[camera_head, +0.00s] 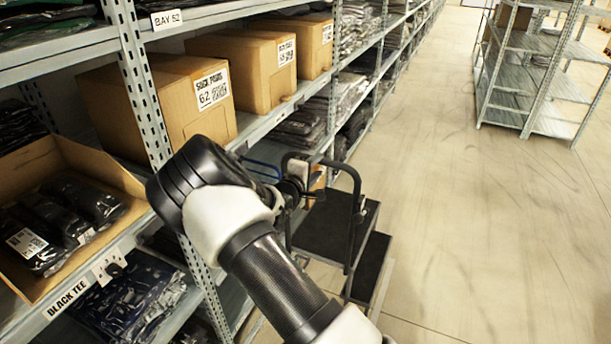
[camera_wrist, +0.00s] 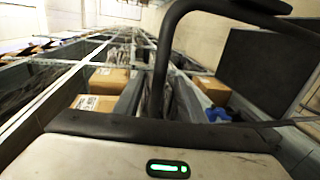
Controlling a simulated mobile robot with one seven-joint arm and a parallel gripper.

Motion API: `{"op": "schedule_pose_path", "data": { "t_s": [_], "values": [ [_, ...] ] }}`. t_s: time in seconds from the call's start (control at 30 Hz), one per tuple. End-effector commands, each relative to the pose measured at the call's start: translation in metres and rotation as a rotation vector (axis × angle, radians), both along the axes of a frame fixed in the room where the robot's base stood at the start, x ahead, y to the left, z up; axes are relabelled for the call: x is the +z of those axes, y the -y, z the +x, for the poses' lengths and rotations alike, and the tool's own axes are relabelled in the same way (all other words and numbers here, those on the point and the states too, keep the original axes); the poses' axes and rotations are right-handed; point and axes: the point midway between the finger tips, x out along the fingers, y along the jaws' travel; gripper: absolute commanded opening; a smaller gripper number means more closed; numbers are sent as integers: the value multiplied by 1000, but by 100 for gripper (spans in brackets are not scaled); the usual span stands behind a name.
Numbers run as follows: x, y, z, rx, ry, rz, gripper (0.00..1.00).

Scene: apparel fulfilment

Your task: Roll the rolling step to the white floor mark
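The rolling step (camera_head: 335,225) stands on the floor beside the shelving, with dark treads and a black tubular handrail. In the wrist view its handrail (camera_wrist: 163,65) curves close in front of the camera, and a dark tread (camera_wrist: 262,72) shows at the right. My gripper (camera_head: 297,180) is at the handrail's upper part, partly hidden by my wrist. Its fingers are not clear in either view, so I cannot tell whether they are around the rail or beside it.
Shelving with cardboard boxes (camera_head: 245,65) and folded garments runs along the left, close to my arm and the step. An open carton (camera_head: 110,172) of dark packages sits at the near left. A metal rack (camera_head: 535,75) stands at the far right. The aisle floor (camera_head: 480,210) between is clear.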

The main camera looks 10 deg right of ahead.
Motion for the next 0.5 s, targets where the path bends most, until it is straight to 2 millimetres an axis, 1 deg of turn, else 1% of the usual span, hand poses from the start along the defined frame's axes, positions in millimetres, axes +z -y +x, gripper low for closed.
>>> {"op": "schedule_pose_path", "data": {
  "t_s": [0.03,0.2,0.33,0.5],
  "values": [
    [4,-9,-11,2,-1,1,37],
    [11,-31,-40,2,-1,1,37],
    [15,-41,-56,1,1,1,37],
    [16,-48,-66,0,0,0,37]
  ]
}}
